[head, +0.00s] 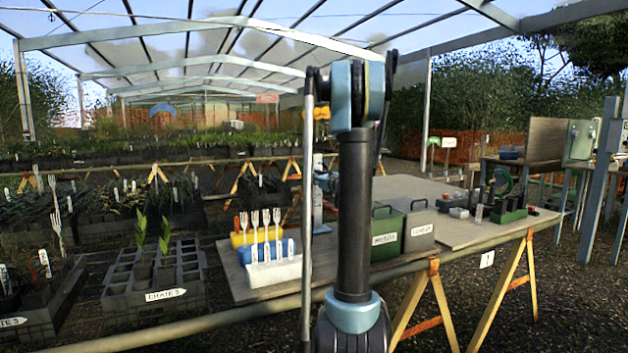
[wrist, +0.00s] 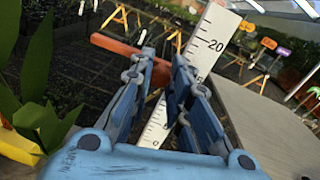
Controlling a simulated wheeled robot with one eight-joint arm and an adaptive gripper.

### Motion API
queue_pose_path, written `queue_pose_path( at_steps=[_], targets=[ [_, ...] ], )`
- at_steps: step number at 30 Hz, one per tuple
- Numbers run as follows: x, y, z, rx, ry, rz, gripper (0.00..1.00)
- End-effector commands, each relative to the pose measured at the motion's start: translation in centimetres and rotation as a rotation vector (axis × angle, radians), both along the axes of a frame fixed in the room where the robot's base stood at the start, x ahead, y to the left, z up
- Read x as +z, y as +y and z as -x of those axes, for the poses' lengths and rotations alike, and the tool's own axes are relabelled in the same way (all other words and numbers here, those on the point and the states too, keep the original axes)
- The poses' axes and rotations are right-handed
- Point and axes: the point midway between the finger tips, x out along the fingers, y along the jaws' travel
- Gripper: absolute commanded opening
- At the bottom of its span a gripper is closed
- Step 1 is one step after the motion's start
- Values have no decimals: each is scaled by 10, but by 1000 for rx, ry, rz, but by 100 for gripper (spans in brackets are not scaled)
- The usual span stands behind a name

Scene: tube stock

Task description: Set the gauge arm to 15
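In the wrist view, the white gauge scale (wrist: 203,52) runs up and right, with black ticks and a legible 20 near its top. Its middle is partly hidden by my right finger. The orange-red gauge arm (wrist: 117,50) reaches from the left, passes behind my left fingertip and shows again between the fingers beside the scale. My gripper (wrist: 164,58) is open, its blue fingers on either side of the arm's end. I cannot tell whether they touch it. The arm's reading on the scale is hidden. In the head view, my own arm blocks the gauge area.
Dark racks (head: 509,215) stand at the right. In the wrist view, green leaves (wrist: 35,60) are close at left.

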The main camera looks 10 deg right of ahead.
Motion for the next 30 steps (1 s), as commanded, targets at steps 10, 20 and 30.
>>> queue_pose_path(
  at_steps=[10,20,30],
  targets=[
    [0,-1,0,-1,0,0,38],
    [0,-10,27,-2,0,0,38],
    [-1,-29,87,-3,0,0,38]
  ],
)
